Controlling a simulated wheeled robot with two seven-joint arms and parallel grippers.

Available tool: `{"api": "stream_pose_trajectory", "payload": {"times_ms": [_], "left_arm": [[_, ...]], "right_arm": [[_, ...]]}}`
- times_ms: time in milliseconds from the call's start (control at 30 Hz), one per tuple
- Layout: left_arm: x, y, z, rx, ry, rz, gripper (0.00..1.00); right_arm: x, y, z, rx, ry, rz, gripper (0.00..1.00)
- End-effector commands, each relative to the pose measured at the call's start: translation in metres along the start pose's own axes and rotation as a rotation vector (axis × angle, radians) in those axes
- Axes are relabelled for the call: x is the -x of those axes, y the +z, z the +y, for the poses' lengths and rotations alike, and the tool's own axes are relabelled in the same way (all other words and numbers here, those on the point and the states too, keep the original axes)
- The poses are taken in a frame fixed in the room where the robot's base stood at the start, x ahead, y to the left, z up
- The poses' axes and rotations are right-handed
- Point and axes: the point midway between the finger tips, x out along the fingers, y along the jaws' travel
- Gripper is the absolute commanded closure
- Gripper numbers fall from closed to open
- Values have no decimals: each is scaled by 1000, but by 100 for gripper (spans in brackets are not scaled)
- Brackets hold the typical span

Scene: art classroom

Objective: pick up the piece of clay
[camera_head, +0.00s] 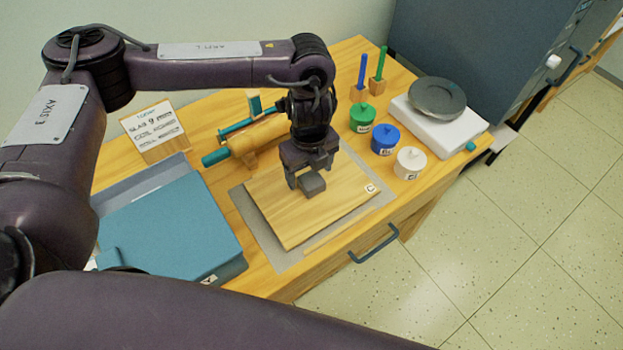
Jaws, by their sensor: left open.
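The piece of clay is a small dark grey block (313,186) on the wooden board (285,216), in the middle of the table. My left gripper (310,172) points down over it with its jaws open. The fingertips are close to the clay, one on either side as seen here. I cannot tell whether they touch it. My right gripper is not in view.
A rolling pin (258,136) lies behind the board. A blue-teal box (170,230) stands at left, a sign (153,130) behind it. Green (362,118), blue (385,139) and white (410,163) lidded pots and a scale (445,128) stand at right.

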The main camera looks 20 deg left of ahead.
Motion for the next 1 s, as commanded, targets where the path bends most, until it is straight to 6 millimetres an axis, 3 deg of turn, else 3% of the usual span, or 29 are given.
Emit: {"api": "stream_pose_trajectory", "payload": {"times_ms": [200,367,500,900,1000], "left_arm": [[-29,1,-3,1,1,0,27],[-35,1,-3,0,0,-1,27],[-35,1,-3,0,0,-1,27],[-35,1,-3,0,0,-1,80],[-34,1,-4,0,-1,-1,80]], "right_arm": [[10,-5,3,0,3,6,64],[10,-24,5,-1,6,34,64],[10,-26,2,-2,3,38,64],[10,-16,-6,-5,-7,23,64],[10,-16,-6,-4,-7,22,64]]}}
